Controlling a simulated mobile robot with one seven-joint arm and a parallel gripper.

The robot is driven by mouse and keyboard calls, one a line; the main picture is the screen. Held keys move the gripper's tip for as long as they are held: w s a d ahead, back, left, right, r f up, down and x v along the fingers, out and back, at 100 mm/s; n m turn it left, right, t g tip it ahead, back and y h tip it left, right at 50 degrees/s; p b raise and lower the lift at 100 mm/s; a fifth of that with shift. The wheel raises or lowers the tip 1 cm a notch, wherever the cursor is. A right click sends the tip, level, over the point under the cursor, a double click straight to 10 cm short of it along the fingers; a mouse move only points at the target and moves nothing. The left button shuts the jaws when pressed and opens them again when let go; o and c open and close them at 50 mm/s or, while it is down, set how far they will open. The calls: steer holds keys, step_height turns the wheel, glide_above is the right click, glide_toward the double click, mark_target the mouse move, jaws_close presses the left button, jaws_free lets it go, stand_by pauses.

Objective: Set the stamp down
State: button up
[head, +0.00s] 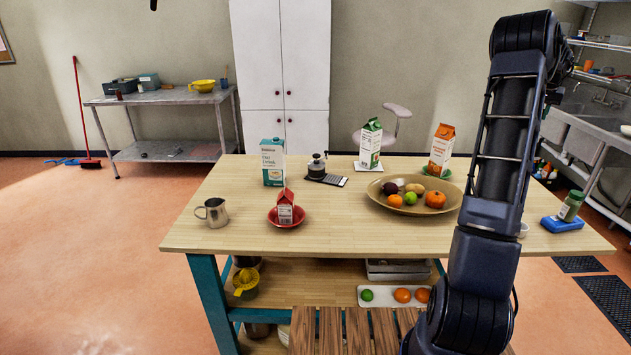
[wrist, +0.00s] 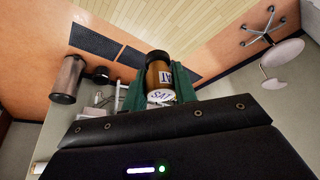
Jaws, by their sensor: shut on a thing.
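The stamp (wrist: 157,76) is a brown cylinder with a dark end and white lettered labels, one reading "SAT". In the wrist view my gripper (wrist: 156,88) has its green fingers on both sides of it, shut on it. The stamp is held in the air, with the pale wooden tabletop (wrist: 196,22) beyond it. In the head view my arm rises at the right, and the gripper and stamp do not show there.
The table (head: 340,232) carries a metal jug (head: 213,213), a red bowl (head: 272,220) with a small carton, a blue-white carton (head: 273,162), a dark pot-like item (head: 317,167), a fruit bowl (head: 376,198) and a jar (head: 571,206) by a blue block (head: 560,224). The front middle is clear.

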steer(key=w+a+n+y, duration=0.15)
steer(key=w+a, duration=0.55)
steer(key=a, duration=0.7)
steer(key=w+a+n, duration=0.3)
steer(key=w+a, duration=0.4)
steer(key=a, duration=0.6)
steer(key=w+a+n+y, duration=0.15)
steer(key=w+a, duration=0.55)
steer(key=a, duration=0.7)
steer(key=w+a+n, duration=0.1)
steer(key=a+n, duration=0.4)
steer(key=a, duration=2.8)
steer(key=s+a+n+y, duration=0.15)
steer(key=s+a, duration=0.45)
steer(key=a, duration=0.8)
steer(key=s+a+n+y, duration=0.15)
steer(key=s+a, duration=0.55)
steer(key=a, duration=0.8)
steer(key=s+a+n, duration=0.3)
steer(key=s+a, duration=0.3)
steer(key=a, duration=0.8)
step_height(320, 180, down, 31)
steer(key=shift+f, duration=0.1)
steer(key=shift+d, duration=0.1)
steer(key=o, duration=1)
steer(key=shift+f, duration=0.15)
